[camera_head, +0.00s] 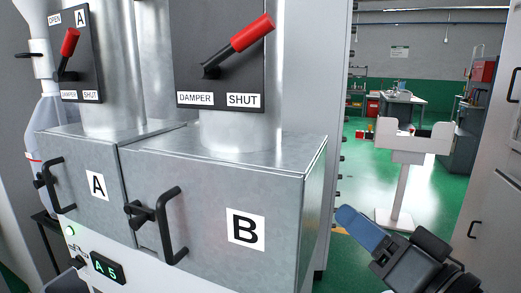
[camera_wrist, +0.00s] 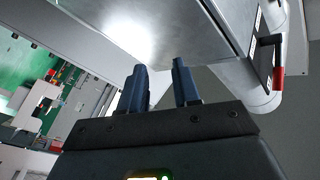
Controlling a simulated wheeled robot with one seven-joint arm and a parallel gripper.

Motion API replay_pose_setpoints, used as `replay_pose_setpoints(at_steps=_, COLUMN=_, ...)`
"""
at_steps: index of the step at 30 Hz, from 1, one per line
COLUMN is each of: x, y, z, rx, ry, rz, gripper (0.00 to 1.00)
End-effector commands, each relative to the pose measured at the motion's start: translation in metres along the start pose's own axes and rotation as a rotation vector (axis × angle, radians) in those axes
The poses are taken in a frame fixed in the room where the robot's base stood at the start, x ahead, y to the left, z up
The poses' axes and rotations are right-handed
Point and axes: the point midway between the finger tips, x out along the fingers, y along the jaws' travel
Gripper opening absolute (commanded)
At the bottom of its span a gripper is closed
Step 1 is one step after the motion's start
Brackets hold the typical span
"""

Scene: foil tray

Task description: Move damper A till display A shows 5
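Display A (camera_head: 105,268) at the lower left reads "A 5" in green digits. Damper A's red-handled lever (camera_head: 69,43) sits on a dark plate (camera_head: 85,60) marked OPEN at the top and SHUT at the lower right. The lever points steeply up, leaning slightly right. My gripper (camera_head: 350,218) is at the lower right in the head view, right of box B and well away from lever A. In the wrist view, its two blue fingers (camera_wrist: 160,75) stand apart with nothing between them. A red handle (camera_wrist: 278,82) shows at the right there; I cannot tell which damper's.
Damper B's red lever (camera_head: 250,33) slants up-right on its own plate. Metal boxes A (camera_head: 70,185) and B (camera_head: 275,190) have dark protruding handles. A white stand (camera_head: 403,180) is behind my gripper. Green floor (camera_head: 355,175) shows between.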

Motion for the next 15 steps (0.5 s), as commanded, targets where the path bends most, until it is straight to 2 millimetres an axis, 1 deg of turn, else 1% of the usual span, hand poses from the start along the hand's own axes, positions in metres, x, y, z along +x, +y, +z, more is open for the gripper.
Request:
replay_pose_setpoints(at_steps=1, x=0.012, y=-0.012, z=-0.016, rx=-0.013, ry=-0.005, rz=-0.047, gripper=0.32)
replay_pose_setpoints(at_steps=3, x=0.024, y=-0.028, z=-0.033, rx=-0.027, ry=-0.026, rz=-0.103, gripper=0.32)
replay_pose_setpoints(at_steps=6, x=0.036, y=-0.051, z=-0.052, rx=-0.051, ry=-0.057, rz=-0.174, gripper=0.32)
replay_pose_setpoints(at_steps=11, x=0.049, y=-0.088, z=-0.083, rx=-0.110, ry=-0.113, rz=-0.282, gripper=0.32)
replay_pose_setpoints(at_steps=15, x=0.054, y=-0.127, z=-0.111, rx=-0.190, ry=-0.182, rz=-0.378, gripper=0.32)
